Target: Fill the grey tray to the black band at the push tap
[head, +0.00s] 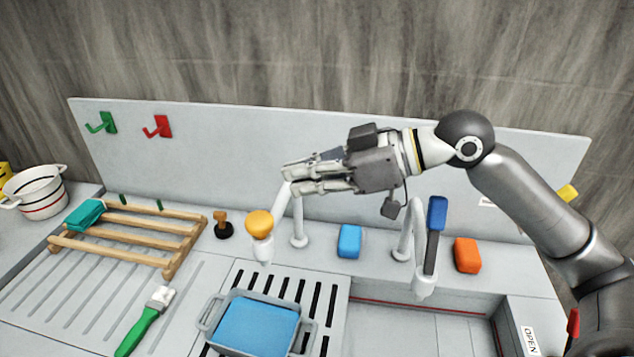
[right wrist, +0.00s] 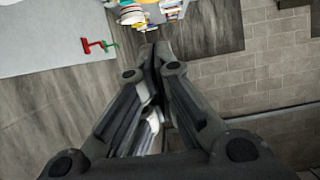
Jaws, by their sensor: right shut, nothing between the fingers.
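The grey tray (head: 217,322) stands on the slotted drain grate below the push tap (head: 281,212). A flat blue surface like water fills most of its inside. I cannot make out a black band on it. The tap has a round orange-yellow knob (head: 259,224) on top of its white spout, and I see no clear stream under the spout. My right gripper (head: 289,180) is shut and empty, above and slightly right of the knob, apart from it. Its closed fingers also show in the right wrist view (right wrist: 150,58). My left gripper is not in view.
A second tap (head: 437,212) with a blue lever stands to the right. Blue (head: 349,241) and orange (head: 467,255) sponges lie on the ledge. A wooden rack (head: 140,228) with a teal sponge, a green brush (head: 140,328) and a white pot (head: 36,191) are left.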

